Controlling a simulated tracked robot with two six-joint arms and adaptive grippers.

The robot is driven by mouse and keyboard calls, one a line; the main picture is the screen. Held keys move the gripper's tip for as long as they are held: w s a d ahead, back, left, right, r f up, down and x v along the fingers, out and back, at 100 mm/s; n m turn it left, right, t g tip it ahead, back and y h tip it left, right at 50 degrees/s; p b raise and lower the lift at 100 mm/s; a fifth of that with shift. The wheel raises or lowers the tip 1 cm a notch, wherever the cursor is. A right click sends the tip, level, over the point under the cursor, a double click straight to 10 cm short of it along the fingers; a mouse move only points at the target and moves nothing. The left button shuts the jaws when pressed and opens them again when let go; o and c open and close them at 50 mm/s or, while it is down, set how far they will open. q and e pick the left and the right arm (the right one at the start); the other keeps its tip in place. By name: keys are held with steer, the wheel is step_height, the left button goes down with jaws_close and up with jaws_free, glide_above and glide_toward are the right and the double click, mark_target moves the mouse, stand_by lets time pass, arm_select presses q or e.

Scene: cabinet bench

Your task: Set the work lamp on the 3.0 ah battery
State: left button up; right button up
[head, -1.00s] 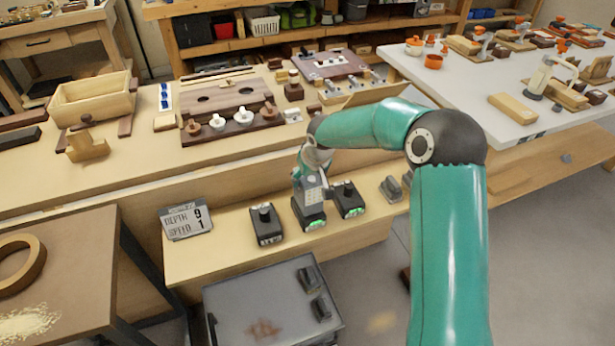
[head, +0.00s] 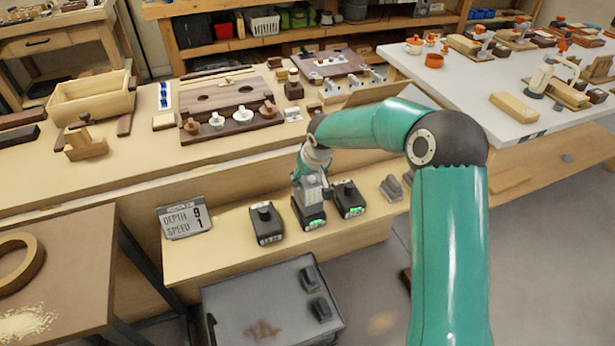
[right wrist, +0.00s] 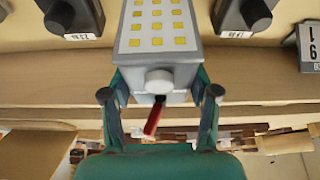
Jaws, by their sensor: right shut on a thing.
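The work lamp is a light grey block with rows of yellow LEDs (right wrist: 158,28), a round knob and a red tab. In the head view the lamp (head: 313,190) stands upright directly over the middle black battery (head: 308,214). I cannot tell whether it is touching or fully seated. My right gripper (right wrist: 160,93) is shut on the lamp, one finger on each side, and also shows in the head view (head: 308,178). The middle battery is hidden in the right wrist view. Its capacity label is not readable. My left gripper is out of view.
Similar batteries stand left (head: 266,224) and right (head: 348,199) of the middle one, close by on the shelf. A depth and speed sign (head: 186,217) stands further left. Grey blocks (head: 392,188) lie to the right. The bench (head: 215,155) rises behind.

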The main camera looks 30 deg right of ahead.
steer(key=shift+f, duration=0.3)
steer(key=o, duration=1.2)
steer(key=shift+c, duration=0.2)
steer(key=shift+p+v, duration=1.85)
steer(key=shift+v, duration=3.75)
steer(key=shift+f, duration=0.1)
